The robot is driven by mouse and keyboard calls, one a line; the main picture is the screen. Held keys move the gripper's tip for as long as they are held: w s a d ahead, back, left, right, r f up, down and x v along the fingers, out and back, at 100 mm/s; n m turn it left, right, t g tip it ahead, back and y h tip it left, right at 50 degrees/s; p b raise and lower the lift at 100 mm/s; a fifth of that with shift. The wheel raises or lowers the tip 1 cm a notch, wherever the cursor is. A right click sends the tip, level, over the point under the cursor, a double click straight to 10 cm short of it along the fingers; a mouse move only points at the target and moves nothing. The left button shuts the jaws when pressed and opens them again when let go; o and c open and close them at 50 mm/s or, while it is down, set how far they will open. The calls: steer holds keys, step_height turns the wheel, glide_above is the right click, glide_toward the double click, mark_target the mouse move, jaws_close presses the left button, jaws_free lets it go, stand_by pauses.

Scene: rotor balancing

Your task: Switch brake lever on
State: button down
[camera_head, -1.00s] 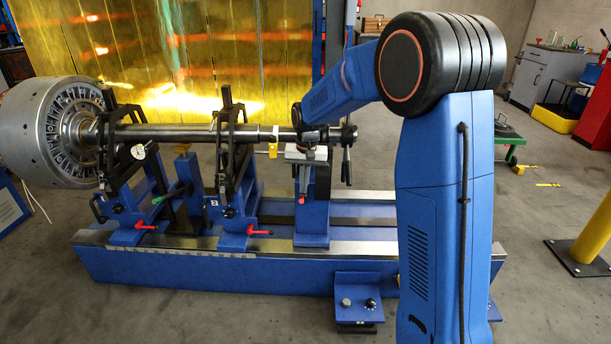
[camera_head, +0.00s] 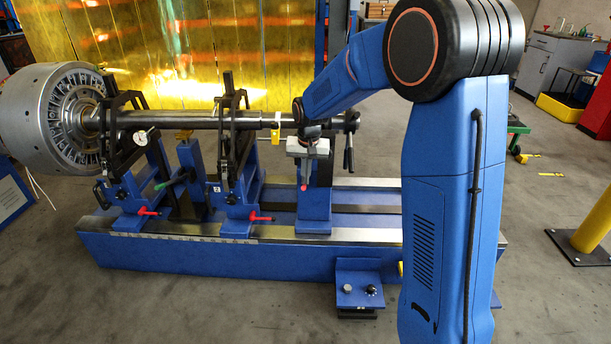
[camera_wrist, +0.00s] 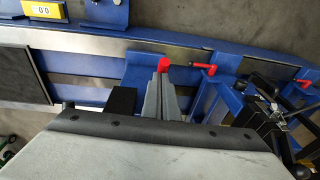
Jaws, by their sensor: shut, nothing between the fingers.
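A lever with a round red knob (camera_head: 304,187) stands at the blue pedestal (camera_head: 314,212) under the right part of the shaft. I take it to be the brake lever; whether it is on or off I cannot tell. The red knob also shows in the wrist view (camera_wrist: 165,63), right at the tips of my gripper (camera_wrist: 162,76). My gripper (camera_head: 304,174) points down in front of the pedestal, shut and empty. Its fingertips are close to the knob; whether they touch it I cannot tell. The lever's shaft is mostly hidden by the fingers.
Red clamp handles (camera_head: 148,211) (camera_head: 260,218) stick out from the bearing stands to the left. A long steel shaft (camera_head: 200,119) with a large rotor (camera_head: 45,115) lies above. A black lever (camera_head: 348,158) hangs to the right. A knob box (camera_head: 357,287) sits before the blue bench.

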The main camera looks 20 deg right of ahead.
steer(key=shift+s+f, duration=0.15)
steer(key=shift+s, duration=0.05)
steer(key=shift+s+a+f+t, duration=0.15)
steer(key=shift+s+f, duration=0.2)
steer(key=shift+f, duration=0.15)
steer(key=shift+s+a+f+t, duration=0.15)
steer(key=shift+s+f, duration=0.15)
steer(key=shift+f, duration=0.15)
step_height(320, 180, down, 10)
steer(key=s+t, duration=0.1)
steer(key=s, duration=0.1)
steer(key=shift+s+a+r+h, duration=0.15)
steer(key=shift+s+a+h, duration=0.15)
steer(key=shift+a, duration=0.1)
steer(key=shift+w, duration=0.1)
